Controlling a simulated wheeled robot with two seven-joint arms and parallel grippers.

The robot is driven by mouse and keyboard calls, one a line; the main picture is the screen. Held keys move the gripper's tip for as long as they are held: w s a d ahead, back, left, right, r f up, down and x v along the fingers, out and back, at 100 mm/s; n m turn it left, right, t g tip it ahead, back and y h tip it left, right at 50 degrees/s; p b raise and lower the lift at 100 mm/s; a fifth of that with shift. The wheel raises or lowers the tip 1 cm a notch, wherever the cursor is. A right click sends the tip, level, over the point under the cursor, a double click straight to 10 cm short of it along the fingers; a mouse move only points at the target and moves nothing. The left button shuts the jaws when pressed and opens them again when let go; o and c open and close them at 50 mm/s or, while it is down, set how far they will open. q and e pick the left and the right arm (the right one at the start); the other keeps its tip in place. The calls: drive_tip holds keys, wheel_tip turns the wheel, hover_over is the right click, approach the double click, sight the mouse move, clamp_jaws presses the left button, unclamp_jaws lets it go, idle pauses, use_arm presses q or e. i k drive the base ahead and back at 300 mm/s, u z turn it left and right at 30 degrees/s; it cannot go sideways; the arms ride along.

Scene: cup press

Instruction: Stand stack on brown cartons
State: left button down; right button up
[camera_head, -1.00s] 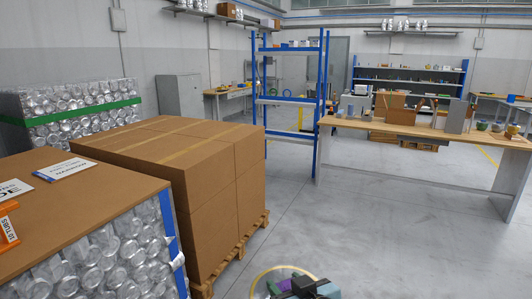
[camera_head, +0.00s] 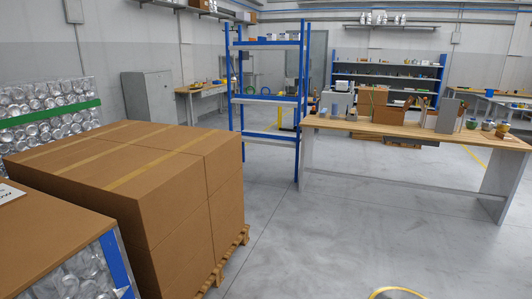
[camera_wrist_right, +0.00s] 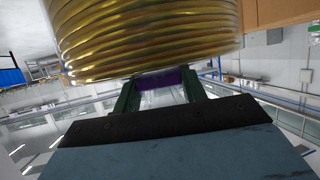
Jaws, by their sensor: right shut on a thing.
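The brown cartons (camera_head: 120,165) form a large taped block on a wooden pallet (camera_head: 236,248), at the left of the head view. Their flat top is bare. In the right wrist view, a stack (camera_wrist_right: 150,40) of golden, ridged, nested rims fills the top. My right gripper (camera_wrist_right: 160,80) is shut on it, with green fingers and a purple patch between them. The far side of the stack is hidden. Neither gripper shows in the head view now, so I cannot see how far the stack is from the cartons.
A carton-topped load of shiny cans (camera_head: 75,275) stands front left, close to the cartons. A blue rack (camera_head: 270,98) stands behind them, and a wooden workbench (camera_head: 390,128) stands to the right. Grey floor (camera_head: 330,235) is clear in the middle, with a yellow ring (camera_head: 395,292) at the bottom.

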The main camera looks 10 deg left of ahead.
sight(152, 171)
drive_tip(key=u, duration=0.15)
drive_tip(key=i, duration=1.4)
drive_tip(key=u, duration=0.8)
